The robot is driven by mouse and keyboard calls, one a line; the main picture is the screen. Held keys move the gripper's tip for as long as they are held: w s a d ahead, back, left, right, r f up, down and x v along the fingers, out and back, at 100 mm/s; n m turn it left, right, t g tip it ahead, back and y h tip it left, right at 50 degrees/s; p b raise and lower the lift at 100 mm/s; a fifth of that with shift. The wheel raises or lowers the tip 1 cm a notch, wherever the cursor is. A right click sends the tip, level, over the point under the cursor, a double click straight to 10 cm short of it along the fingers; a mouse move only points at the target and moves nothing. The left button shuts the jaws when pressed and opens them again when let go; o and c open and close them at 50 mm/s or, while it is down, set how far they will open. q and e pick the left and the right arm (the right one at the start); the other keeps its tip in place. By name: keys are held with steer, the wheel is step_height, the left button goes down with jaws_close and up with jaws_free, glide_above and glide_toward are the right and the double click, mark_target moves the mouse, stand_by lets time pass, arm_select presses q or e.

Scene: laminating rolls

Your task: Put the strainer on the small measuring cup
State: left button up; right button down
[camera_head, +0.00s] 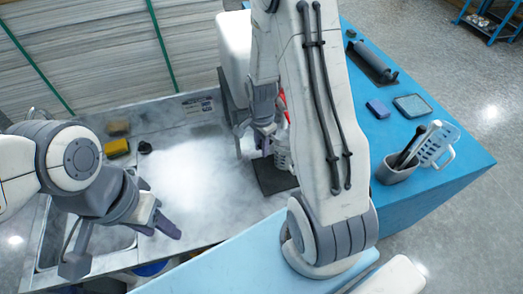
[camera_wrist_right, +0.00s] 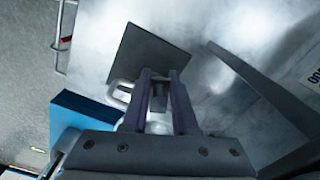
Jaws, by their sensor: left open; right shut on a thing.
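My right gripper (camera_head: 262,143) is shut on a pale handled vessel (camera_head: 283,155) above a dark square mat (camera_head: 277,180). In the right wrist view the vessel's loop handle (camera_wrist_right: 120,92) sticks out left of the fingers (camera_wrist_right: 161,80), which hide much of it. I cannot tell whether it is the strainer or the small measuring cup. My left gripper (camera_head: 122,243) is open and empty over the sink side.
A yellow sponge (camera_head: 116,148) and a brown block (camera_head: 118,128) lie by the sink (camera_head: 100,238).

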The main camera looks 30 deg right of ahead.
arm_select(q)
steer(key=shift+f, duration=0.6)
arm_select(e)
steer(key=shift+f, duration=0.65)
arm_select(q)
steer(key=shift+f, duration=0.1)
arm_select(e)
steer(key=shift+f, duration=0.15)
steer(key=shift+f+b, duration=0.15)
steer(key=shift+b, duration=0.2)
steer(key=c, duration=0.7)
jaws_free()
